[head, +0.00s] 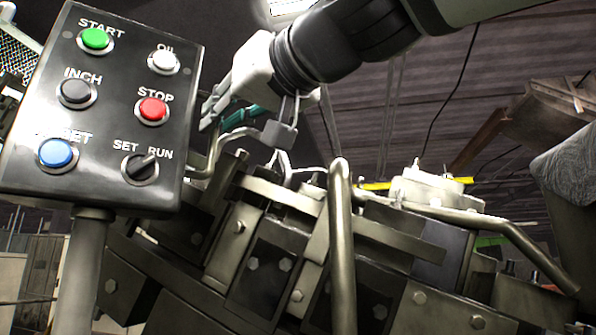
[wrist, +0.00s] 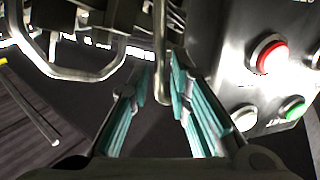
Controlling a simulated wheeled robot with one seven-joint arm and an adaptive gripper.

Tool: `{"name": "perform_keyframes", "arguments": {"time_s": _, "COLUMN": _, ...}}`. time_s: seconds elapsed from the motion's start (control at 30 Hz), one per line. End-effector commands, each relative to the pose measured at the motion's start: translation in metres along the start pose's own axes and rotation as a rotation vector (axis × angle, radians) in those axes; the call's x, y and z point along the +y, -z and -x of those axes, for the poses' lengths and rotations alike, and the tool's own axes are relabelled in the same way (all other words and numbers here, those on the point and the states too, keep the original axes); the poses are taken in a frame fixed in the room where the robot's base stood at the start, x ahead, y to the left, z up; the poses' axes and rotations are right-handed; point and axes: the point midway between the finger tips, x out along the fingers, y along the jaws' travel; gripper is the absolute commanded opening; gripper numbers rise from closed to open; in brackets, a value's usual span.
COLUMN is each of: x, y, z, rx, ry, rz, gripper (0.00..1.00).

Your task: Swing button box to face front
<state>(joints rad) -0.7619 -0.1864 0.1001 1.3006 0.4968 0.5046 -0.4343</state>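The button box (head: 118,122) is a dark panel on a grey post (head: 82,275) at the left of the head view. Its labelled face, with green, white, black, red and blue buttons and a SET/RUN switch, shows clearly there. My gripper (head: 226,115) is beside the box's right edge, its fingertips partly hidden there. In the wrist view the box (wrist: 222,75) fills the right side. There my gripper (wrist: 161,78) shows teal pads held apart, with nothing clearly held. The right finger overlaps the box's edge; I cannot tell whether they touch.
A bent metal rail (head: 341,240) rises in front of the machine (head: 265,270). Another rail (head: 500,228) slopes down at right. In the wrist view, a metal rod (wrist: 160,40) stands beyond the gap between my fingertips. A curved pipe (wrist: 75,78) lies upper left.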

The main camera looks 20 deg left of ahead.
Motion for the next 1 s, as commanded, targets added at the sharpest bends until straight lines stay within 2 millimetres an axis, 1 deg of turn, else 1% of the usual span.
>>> {"name": "perform_keyframes", "arguments": {"time_s": 0.03, "x": -0.002, "y": 0.002, "z": -0.007, "rx": 0.000, "ry": 0.001, "rz": 0.000, "gripper": 0.18}}
{"name": "perform_keyframes", "arguments": {"time_s": 0.1, "x": -0.001, "y": 0.001, "z": -0.016, "rx": -0.001, "ry": 0.001, "rz": 0.000, "gripper": 0.18}}
{"name": "perform_keyframes", "arguments": {"time_s": 0.23, "x": 0.000, "y": 0.001, "z": -0.026, "rx": 0.000, "ry": 0.000, "rz": 0.001, "gripper": 0.18}}
{"name": "perform_keyframes", "arguments": {"time_s": 0.57, "x": 0.000, "y": 0.000, "z": -0.030, "rx": 0.001, "ry": 0.000, "rz": 0.001, "gripper": 0.18}}
{"name": "perform_keyframes", "arguments": {"time_s": 0.6, "x": 0.000, "y": 0.000, "z": -0.030, "rx": 0.001, "ry": 0.000, "rz": 0.001, "gripper": 0.16}}
{"name": "perform_keyframes", "arguments": {"time_s": 0.67, "x": 0.000, "y": 0.000, "z": -0.030, "rx": 0.001, "ry": 0.000, "rz": 0.001, "gripper": 0.02}}
{"name": "perform_keyframes", "arguments": {"time_s": 0.7, "x": 0.000, "y": 0.000, "z": -0.030, "rx": 0.001, "ry": 0.000, "rz": 0.001, "gripper": 0.00}}
{"name": "perform_keyframes", "arguments": {"time_s": 1.0, "x": 0.000, "y": 0.000, "z": -0.029, "rx": 0.000, "ry": -0.004, "rz": 0.001, "gripper": 0.00}}
